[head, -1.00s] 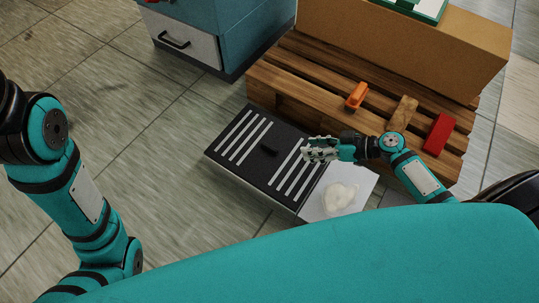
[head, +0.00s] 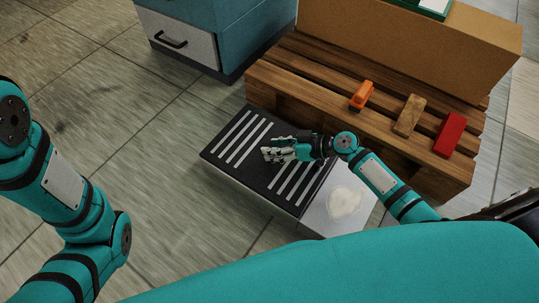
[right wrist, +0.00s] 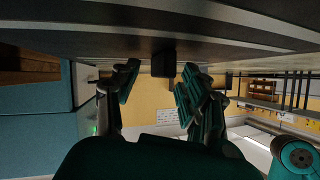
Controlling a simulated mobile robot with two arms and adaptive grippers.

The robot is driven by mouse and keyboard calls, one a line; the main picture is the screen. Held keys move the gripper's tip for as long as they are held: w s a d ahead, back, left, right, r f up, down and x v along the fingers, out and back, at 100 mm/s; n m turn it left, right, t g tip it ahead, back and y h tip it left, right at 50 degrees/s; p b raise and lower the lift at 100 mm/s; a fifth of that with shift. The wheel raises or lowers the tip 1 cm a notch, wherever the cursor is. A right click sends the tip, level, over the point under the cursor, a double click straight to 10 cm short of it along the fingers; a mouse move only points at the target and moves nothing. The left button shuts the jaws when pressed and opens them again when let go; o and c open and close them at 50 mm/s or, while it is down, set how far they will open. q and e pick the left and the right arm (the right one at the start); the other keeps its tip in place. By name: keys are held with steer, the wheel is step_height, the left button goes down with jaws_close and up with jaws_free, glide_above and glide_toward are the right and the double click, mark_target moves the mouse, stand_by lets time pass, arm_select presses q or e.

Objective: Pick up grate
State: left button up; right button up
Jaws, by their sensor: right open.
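The grate (head: 225,150) is a flat black panel with two groups of light slots, lying on top of a low box on the floor. Its small dark handle (right wrist: 163,58) stands out from the panel in the right wrist view. In the head view my right gripper covers the handle. My right gripper (head: 268,153) is open over the middle of the grate. In the right wrist view its fingers (right wrist: 160,75) are spread with the handle between their tips; I cannot tell whether they touch it. My left arm shows at the left, but its gripper is out of view.
A wooden pallet (head: 300,72) behind the grate bears an orange clamp-like piece (head: 361,96), a wood block (head: 409,115), a red block (head: 449,135) and a cardboard box (head: 400,45). A pale lump (head: 344,202) lies right of the grate. A teal cabinet (head: 245,35) stands behind; the left floor is clear.

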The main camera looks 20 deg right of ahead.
jaws_close()
stand_by(0.3)
steer(key=shift+r, duration=0.1)
